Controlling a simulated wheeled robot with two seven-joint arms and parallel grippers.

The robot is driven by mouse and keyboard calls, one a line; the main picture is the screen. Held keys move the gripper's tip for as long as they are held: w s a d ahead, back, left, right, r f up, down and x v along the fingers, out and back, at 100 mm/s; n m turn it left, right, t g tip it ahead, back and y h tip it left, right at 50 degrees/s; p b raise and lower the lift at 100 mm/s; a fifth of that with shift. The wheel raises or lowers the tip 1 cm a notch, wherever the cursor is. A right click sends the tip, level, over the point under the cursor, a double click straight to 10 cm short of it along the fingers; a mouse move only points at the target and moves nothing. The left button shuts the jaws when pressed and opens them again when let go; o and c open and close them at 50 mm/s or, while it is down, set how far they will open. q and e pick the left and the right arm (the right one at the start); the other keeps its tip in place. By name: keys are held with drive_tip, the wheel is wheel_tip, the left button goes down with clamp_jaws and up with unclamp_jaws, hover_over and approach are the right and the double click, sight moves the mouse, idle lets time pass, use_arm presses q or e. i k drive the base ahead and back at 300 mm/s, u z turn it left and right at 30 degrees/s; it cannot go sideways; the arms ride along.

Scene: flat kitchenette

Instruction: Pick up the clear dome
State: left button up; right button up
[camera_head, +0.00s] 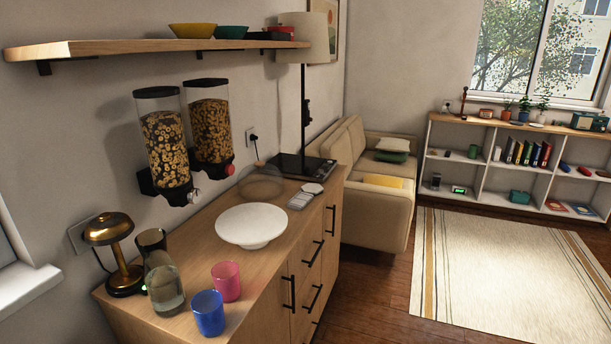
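A see-through, low rounded shape that looks like the clear dome (261,184) sits on the wooden cabinet top (196,244), near the wall. A small knob-like tip shows above it. It lies behind the white wide bowl (251,225) and in front of the black cooktop-like slab (301,167). Its edges are faint against the wood and wall. Neither of my grippers is in view.
A glass carafe (164,289), blue cup (208,313), pink cup (226,281) and brass lamp (120,270) stand at the cabinet's near end. Two cereal dispensers (166,146) (210,131) hang on the wall below a shelf (150,47). Floor lies open to the right.

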sight(260, 181)
drive_tip(key=z, duration=0.85)
drive_tip(key=i, duration=3.2)
drive_tip(key=u, duration=3.75)
drive_tip(key=i, duration=0.55)
drive_tip(key=z, duration=0.05)
